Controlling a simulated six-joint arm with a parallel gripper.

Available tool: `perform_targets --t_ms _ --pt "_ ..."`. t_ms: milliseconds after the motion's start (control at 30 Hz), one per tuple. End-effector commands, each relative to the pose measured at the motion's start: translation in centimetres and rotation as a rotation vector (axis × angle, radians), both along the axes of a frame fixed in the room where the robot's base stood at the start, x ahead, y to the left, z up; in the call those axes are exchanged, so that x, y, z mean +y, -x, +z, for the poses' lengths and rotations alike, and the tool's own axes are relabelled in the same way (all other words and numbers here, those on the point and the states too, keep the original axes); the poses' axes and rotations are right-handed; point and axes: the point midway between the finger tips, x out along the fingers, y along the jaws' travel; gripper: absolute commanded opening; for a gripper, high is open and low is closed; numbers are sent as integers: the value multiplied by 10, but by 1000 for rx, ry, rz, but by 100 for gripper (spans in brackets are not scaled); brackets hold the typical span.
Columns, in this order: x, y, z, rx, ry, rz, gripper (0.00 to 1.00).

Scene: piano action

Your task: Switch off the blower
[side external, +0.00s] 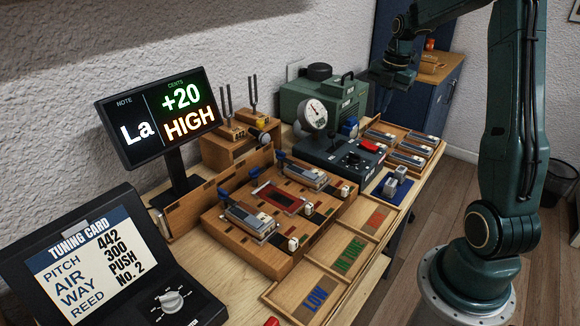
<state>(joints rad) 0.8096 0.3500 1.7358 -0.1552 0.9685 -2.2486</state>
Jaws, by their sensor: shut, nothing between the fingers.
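The green blower box (318,98) stands at the far end of the bench, with a black cap and a handle on top. In front of it is a dark unit (325,152) with a round white dial gauge (314,113), small knobs and a red switch (372,146). I cannot tell the switch's setting. My gripper (382,84) is small and dark in this view, above and to the right of the green box. It is shut and empty, apart from the red switch.
A display (160,117) reads "La +20 HIGH". A tuning card (82,258) stands at the front left. A wooden rack (240,250) with reed blocks fills the middle. LOW and IN TUNE trays (318,296) line the front edge. A wooden tray (425,137) of blocks lies right of the dark unit.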

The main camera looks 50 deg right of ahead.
Motion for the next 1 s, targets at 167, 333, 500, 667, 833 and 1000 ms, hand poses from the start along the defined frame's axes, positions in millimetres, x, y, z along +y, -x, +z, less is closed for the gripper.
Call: perform_targets --t_ms 167,333,500,667,833,1000 --pt "-1 3 20 -1 1 -1 0" --pt "0 4 27 1 0 -1 0" --pt "0 4 28 1 0 -1 0" --pt "0 4 28 1 0 -1 0" --pt "-2 -4 29 -2 1 1 0" --pt "-4 -12 29 -3 2 1 0"
